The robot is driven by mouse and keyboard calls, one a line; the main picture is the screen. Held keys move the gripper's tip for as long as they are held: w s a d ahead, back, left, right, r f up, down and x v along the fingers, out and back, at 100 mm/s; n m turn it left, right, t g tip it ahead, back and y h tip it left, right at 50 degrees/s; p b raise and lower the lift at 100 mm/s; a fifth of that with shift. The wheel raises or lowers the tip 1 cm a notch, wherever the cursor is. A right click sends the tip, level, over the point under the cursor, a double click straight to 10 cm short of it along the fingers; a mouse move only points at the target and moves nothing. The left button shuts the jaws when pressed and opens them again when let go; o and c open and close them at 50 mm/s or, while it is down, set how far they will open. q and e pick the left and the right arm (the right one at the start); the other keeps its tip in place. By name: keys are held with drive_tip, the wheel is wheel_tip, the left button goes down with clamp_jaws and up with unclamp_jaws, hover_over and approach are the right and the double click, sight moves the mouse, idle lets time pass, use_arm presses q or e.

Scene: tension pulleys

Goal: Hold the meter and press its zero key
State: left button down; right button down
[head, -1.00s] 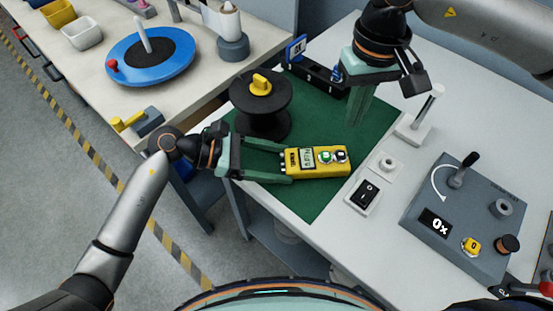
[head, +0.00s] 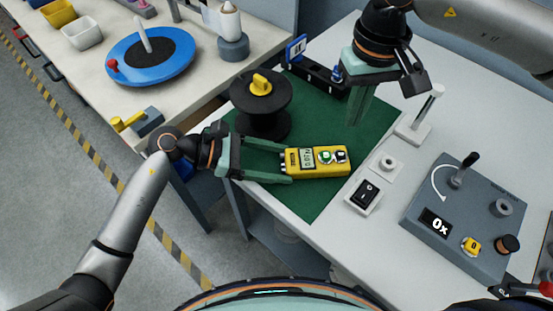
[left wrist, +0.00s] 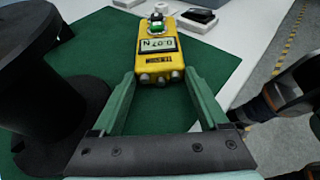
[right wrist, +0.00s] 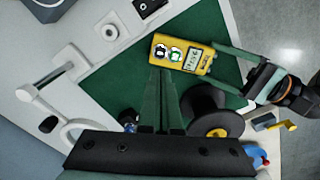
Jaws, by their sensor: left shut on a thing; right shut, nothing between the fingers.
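The yellow meter (head: 318,161) lies over the green mat, its small display and two round keys facing up. One key (head: 325,157) is green, the other (head: 341,155) dark and white; I cannot read their labels. My left gripper (head: 284,163) is shut on the meter's left end. In the left wrist view the meter (left wrist: 158,62) sits between the fingertips and its display seems to read 0.07 N. My right gripper (head: 358,120) is shut and empty, pointing down beyond the meter's right end, apart from it. In the right wrist view the meter (right wrist: 205,62) lies beyond its fingertips.
A black spool (head: 262,102) with a yellow knob stands behind my left gripper. A rocker switch (head: 366,196), a white post (head: 418,122) and a grey control box (head: 462,225) are to the right. The green mat (head: 310,203) is clear in front of the meter.

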sight(346, 159)
idle(0.4)
drive_tip(key=m+t+y, duration=0.1)
drive_tip(key=m+y, duration=0.1)
drive_tip(key=m, duration=0.3)
drive_tip(key=m+t+y, duration=0.2)
drive_tip(key=m+y, duration=0.1)
drive_tip(key=m, duration=0.3)
drive_tip(key=d+r+m+t+y, duration=0.1)
drive_tip(key=m+t+y, duration=0.1)
drive_tip(key=m, duration=0.4)
drive_tip(key=shift+s+d+y, duration=0.1)
drive_tip(key=shift+s+y, duration=0.1)
drive_tip(key=shift+y, duration=0.1)
drive_tip(key=shift+f, duration=4.4)
drive_tip(key=shift+f, duration=0.4)
